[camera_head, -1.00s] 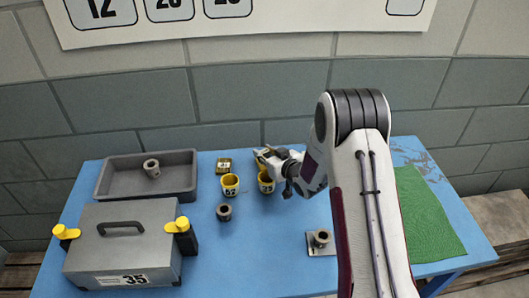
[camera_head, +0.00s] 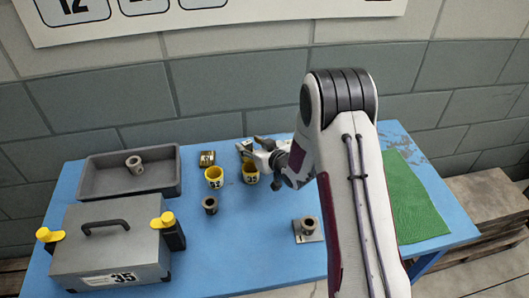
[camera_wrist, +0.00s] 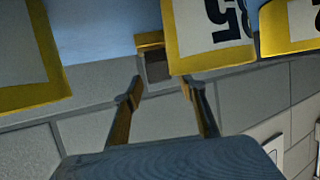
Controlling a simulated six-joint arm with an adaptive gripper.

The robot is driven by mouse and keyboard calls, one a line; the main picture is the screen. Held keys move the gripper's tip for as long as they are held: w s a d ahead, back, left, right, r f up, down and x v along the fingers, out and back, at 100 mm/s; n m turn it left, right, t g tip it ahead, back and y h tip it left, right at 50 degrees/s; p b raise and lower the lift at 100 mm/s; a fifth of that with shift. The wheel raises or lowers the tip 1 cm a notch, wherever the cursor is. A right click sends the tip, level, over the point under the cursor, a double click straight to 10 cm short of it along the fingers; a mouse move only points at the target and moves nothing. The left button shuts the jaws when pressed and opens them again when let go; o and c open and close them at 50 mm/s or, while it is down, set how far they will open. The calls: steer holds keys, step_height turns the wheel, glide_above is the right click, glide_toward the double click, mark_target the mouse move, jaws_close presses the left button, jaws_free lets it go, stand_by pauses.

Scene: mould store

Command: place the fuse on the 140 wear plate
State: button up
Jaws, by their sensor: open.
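A small block with a yellow edge and a dark face (camera_wrist: 156,66) shows beyond the fingertips, partly hidden by a large yellow-edged labelled surface (camera_wrist: 205,30). A small yellowish labelled block (camera_head: 207,158) lies left of the gripper; its number is too small to read. I cannot tell which thing is the fuse or the 140 wear plate.
Another yellow cup (camera_head: 214,178) and a dark ring (camera_head: 210,205) stand nearby. A grey tray (camera_head: 95,186) holds a collar; a toolbox marked 35 (camera_head: 110,255) stands in front. A square plate with a collar (camera_head: 308,238) and green mat (camera_head: 415,205) lie right. The front middle is clear.

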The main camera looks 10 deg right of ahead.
steer(key=v, duration=1)
stand_by(0.4)
stand_by(0.4)
steer(key=s+d+r+m+g+h, duration=0.1)
steer(key=s+d+r+h, duration=0.2)
steer(key=s+r, duration=0.4)
steer(key=s+d+r+m+g+h, duration=0.1)
steer(key=s+d+r+g+h, duration=0.25)
steer(key=r, duration=0.55)
steer(key=s+a+r+m+g, duration=0.1)
steer(key=s+r, duration=0.1)
steer(key=s, duration=1.1)
steer(key=s+a+r+m+g+y, duration=0.1)
steer(key=s+r, duration=0.1)
steer(key=s, duration=1.2)
steer(key=shift+s+a+r, duration=0.2)
steer(key=shift+a+r, duration=0.05)
steer(key=shift+a, duration=0.05)
